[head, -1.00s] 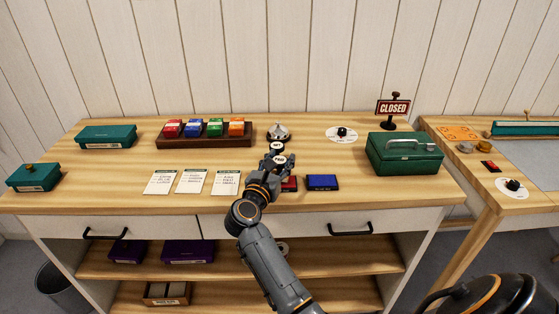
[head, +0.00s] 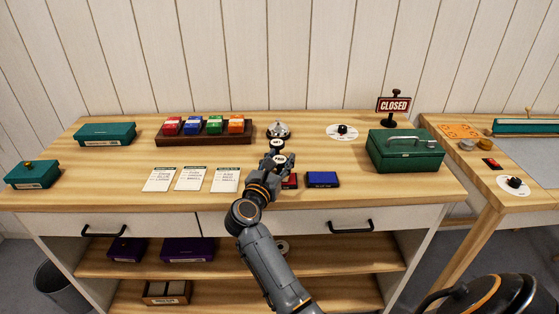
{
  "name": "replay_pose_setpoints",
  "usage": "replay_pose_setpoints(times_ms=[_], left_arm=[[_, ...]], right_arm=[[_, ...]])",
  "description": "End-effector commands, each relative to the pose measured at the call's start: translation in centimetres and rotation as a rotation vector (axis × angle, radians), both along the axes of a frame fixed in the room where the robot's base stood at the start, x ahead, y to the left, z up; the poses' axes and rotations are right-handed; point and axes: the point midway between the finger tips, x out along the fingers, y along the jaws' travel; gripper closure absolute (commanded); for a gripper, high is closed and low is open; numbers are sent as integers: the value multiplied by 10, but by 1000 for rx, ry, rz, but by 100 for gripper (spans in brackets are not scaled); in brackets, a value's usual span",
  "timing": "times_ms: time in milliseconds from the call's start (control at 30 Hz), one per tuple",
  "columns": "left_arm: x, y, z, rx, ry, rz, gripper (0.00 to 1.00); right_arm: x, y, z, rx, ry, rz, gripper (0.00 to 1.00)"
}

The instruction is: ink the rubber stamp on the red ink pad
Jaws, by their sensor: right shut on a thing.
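My right gripper (head: 279,164) is shut on a rubber stamp (head: 279,159) with a round, dark, white-labelled top. It holds the stamp over the table, just behind and left of the red ink pad. The stamp's lower part is hidden by the fingers, so I cannot tell whether it touches anything. The red ink pad (head: 291,181) lies on the table, partly covered by my gripper. The blue ink pad (head: 322,179) lies right of it. A second round, labelled top (head: 276,143) shows just behind the held stamp. My left gripper is not in view.
Three printed cards (head: 191,180) lie left of my arm. Behind them is a wooden rack (head: 204,139) with coloured blocks. A silver bell (head: 278,130) stands behind the stamps. A green cash box (head: 405,151) and a CLOSED sign (head: 393,105) are at right.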

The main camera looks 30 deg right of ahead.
Motion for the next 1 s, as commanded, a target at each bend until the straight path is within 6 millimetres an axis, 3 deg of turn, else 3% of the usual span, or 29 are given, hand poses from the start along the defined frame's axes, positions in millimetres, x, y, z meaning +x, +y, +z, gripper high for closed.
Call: replay_pose_setpoints(times_ms=[467, 1000], left_arm=[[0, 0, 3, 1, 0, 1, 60], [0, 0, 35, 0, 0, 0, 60]], right_arm=[[-1, 0, -1, 6, 7, -1, 90], [0, 0, 45, 3, 2, -1, 90]])
